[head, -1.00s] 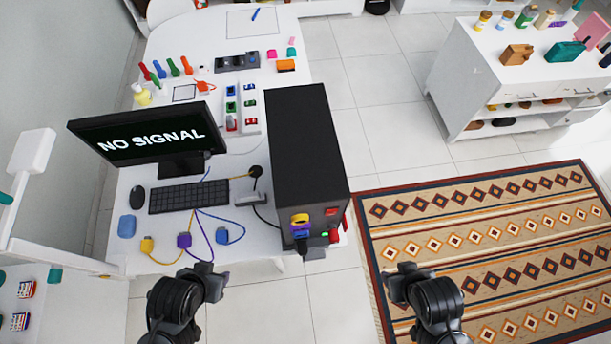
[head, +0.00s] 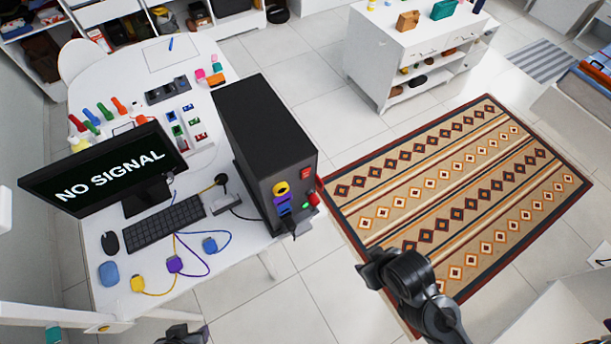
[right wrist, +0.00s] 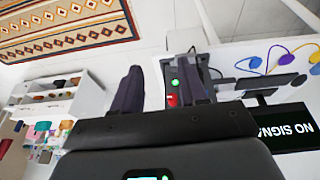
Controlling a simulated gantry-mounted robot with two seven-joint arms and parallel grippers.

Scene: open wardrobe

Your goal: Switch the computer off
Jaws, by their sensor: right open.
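The black computer tower (head: 255,125) stands upright at the right edge of the white desk. Its front panel carries yellow and purple-blue plugs, a red square (head: 306,174), a green light (head: 306,206) and a red knob-like part (head: 314,198). The monitor (head: 105,170) reads "NO SIGNAL". My right gripper (head: 372,270) is open and empty, in front and to the right of the tower, apart from it. In the right wrist view its two fingers (right wrist: 160,85) are spread, and one partly covers the tower (right wrist: 186,40). My left gripper (head: 185,333) is mostly cut off at the bottom edge.
A keyboard (head: 165,223), mouse (head: 110,242) and loose coloured cables lie on the desk (head: 225,262). A patterned rug (head: 440,190) covers the floor right of the tower. A white cabinet (head: 385,60) stands behind it. The floor before the tower is clear.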

